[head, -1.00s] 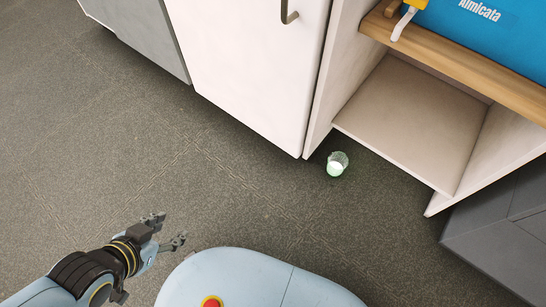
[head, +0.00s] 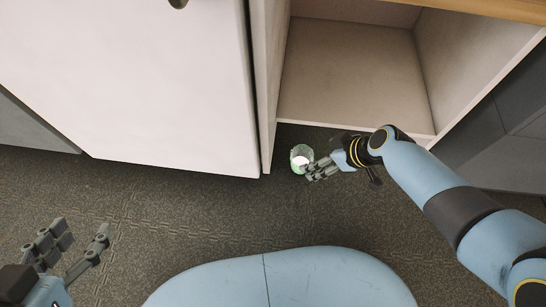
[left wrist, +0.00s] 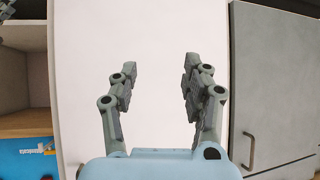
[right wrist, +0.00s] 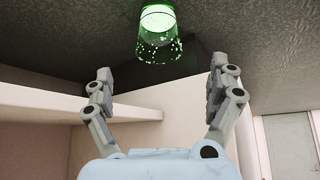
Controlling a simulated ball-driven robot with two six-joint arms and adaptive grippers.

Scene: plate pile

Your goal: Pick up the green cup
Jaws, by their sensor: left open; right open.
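The green cup (head: 300,157) is see-through with a pale green tint. It is on the dark floor by the front of the open cabinet. In the right wrist view the cup (right wrist: 157,35) is at the top centre, beyond the fingertips. My right gripper (head: 314,172) is beside the cup on its right in the head view, and its fingers overlap the cup's edge there. In the right wrist view it is open and nothing is between its fingers. My left gripper (head: 78,245) is open and empty over the floor at the left; it also shows in the left wrist view (left wrist: 158,80).
The open cabinet compartment (head: 350,75) lies behind the cup, with its low bottom board close to my right gripper. A white cabinet door (head: 130,80) stands to the left. Grey cabinets (head: 500,120) stand at the right. The floor (head: 190,215) in front is clear.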

